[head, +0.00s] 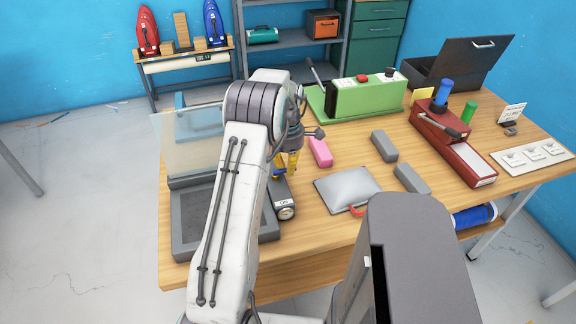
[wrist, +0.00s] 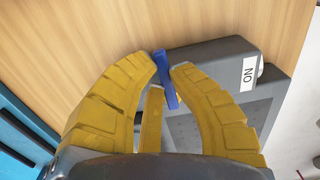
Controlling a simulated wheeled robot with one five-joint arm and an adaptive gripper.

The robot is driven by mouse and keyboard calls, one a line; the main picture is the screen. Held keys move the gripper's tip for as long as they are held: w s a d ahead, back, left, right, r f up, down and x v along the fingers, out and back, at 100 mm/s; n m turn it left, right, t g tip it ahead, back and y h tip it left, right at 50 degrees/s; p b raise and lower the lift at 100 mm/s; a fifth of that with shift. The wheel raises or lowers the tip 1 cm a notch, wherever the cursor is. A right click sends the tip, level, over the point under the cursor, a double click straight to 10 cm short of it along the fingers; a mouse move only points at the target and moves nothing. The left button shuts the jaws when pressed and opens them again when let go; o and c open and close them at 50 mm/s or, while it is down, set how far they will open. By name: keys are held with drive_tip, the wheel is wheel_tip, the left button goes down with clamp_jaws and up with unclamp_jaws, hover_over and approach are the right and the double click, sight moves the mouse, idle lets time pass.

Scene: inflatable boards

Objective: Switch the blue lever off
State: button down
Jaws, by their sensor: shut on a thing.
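The blue lever (wrist: 166,80) stands between my gripper's two yellow fingertips in the wrist view. It rises from a dark grey switch box (wrist: 205,132) that carries a white ON label (wrist: 249,74) near one end. My gripper (wrist: 164,68) is shut on the lever, with a fingertip on either side of it. In the head view my gripper (head: 287,164) points down at the table's left part, and the switch box (head: 282,190) shows partly behind my arm.
A grey tray (head: 187,235) with a clear lid lies left of my arm. A pink block (head: 320,152), a grey pad (head: 345,187) and grey blocks (head: 384,146) lie to the right. A green machine (head: 360,97) and a red device (head: 455,150) stand farther off.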

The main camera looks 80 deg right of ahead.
drive_tip(key=shift+a+f, duration=0.1)
drive_tip(key=c, duration=1.1)
unclamp_jaws()
drive_tip(key=shift+r, duration=0.2)
wheel_tip(320, 180, up, 12)
drive_tip(key=shift+f, duration=0.15)
